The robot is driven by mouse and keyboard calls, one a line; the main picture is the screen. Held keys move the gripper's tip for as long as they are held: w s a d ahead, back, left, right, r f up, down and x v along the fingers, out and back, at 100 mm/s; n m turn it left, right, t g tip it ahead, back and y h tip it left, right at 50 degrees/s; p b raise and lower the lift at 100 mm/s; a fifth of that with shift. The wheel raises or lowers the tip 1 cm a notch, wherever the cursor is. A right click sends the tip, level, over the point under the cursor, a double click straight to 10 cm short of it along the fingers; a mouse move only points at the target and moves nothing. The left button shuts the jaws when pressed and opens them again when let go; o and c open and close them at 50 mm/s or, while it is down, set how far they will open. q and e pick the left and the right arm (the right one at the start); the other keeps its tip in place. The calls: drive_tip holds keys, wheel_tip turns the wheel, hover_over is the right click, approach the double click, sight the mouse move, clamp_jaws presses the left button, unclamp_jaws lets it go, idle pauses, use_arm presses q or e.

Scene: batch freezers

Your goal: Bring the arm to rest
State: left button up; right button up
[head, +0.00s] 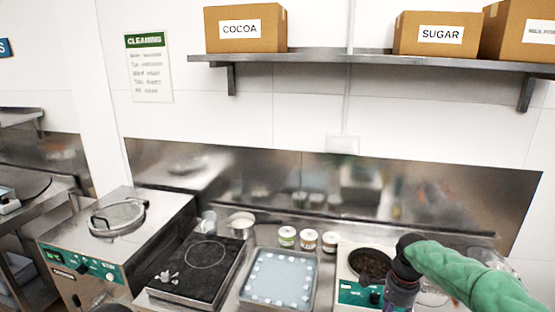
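My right arm, in a green sleeve, comes in from the right edge in the head view and bends down at a dark wrist. My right gripper (400,292) hangs below that wrist at the bottom edge, in front of the small machine with a dark round bowl (371,264). Its fingertips are cut off by the frame, so I cannot tell whether it is open or holds anything. No clear part of my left gripper shows.
A steel batch freezer (115,240) stands at left, beside a black hotplate (195,268) and a steel tray (243,297). Several small jars (309,239) stand behind. A wall shelf (340,60) carries cardboard boxes (245,29).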

drive_tip(key=s+a+f+n+y+b, duration=0.15)
drive_tip(key=a+f, duration=0.25)
drive_tip(key=f, duration=0.4)
drive_tip(key=s+a+f+n+b, duration=0.1)
drive_tip(key=s+a+f+n, duration=0.2)
drive_tip(key=f, duration=0.6)
drive_tip(key=s+a+f+n+y+b, duration=0.1)
drive_tip(key=a+f+n, duration=0.2)
drive_tip(key=a+f, duration=0.4)
drive_tip(key=s+a+f+n+b, duration=0.1)
drive_tip(key=s+a+f+n, duration=0.2)
drive_tip(key=s+f, duration=0.5)
drive_tip(key=s+a+f+n+y+b, duration=0.1)
drive_tip(key=s+a+f+n, duration=0.2)
drive_tip(key=s+f, duration=0.5)
drive_tip(key=s+a, duration=0.1)
drive_tip(key=s, duration=0.2)
drive_tip(key=shift+s, duration=0.25)
